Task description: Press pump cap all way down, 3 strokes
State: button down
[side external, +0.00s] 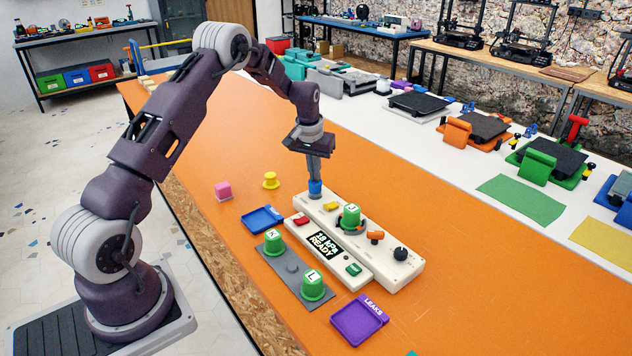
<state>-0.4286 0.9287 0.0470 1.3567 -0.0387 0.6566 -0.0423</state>
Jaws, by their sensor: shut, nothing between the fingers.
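The long cream device (400,272) lies on the orange table. The blue cap (315,188) stands at its far left end and looks like the pump cap. My gripper (314,177) points straight down over this cap with its fingers shut and empty. The fingertips meet the top of the cap in the picture; I cannot tell whether they touch it or how far down it is. The device's black display (323,245) shows a kPa reading and the word READY.
A green cup marked J (350,214) stands on the device, near an orange handle (375,237) and black knob (400,253). Green cups K (273,242) and L (313,286) sit on a grey plate. A blue tray (262,219) and purple LEAKS tray (359,321) lie nearby.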

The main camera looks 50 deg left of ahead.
jog(key=shift+f, duration=0.6)
jog(key=shift+r, duration=0.1)
jog(key=shift+r, duration=1.8)
jog(key=shift+r, duration=3)
